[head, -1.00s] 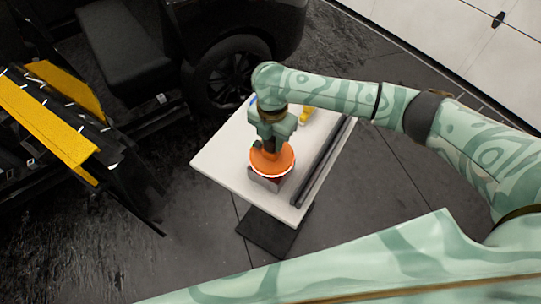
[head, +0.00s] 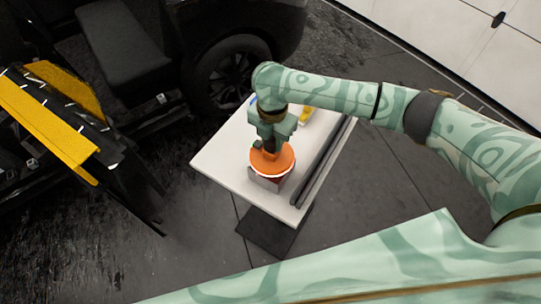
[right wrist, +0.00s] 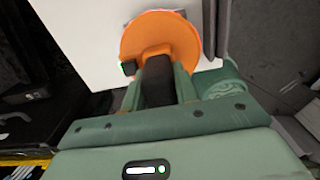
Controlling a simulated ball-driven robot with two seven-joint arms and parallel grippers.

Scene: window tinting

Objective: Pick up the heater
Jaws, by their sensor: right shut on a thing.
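The heater (head: 272,160) is an orange round body with a pale rim and a dark handle, over the near part of the white table. In the right wrist view the orange heater (right wrist: 160,36) fills the space just past the fingers. My right gripper (head: 269,147) reaches down from above and is shut on the heater's dark handle; it also shows in the right wrist view (right wrist: 158,75). A grey and reddish block (head: 267,183) shows just below the heater; I cannot tell whether they touch. My left gripper is not in view.
The white table (head: 222,165) stands on a dark base. A dark roll (head: 322,165) lies along its right edge. A yellow item (head: 306,116) is at the back, partly behind my arm. A car wheel (head: 229,74) is behind the table, and a yellow-black rack (head: 50,120) stands left.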

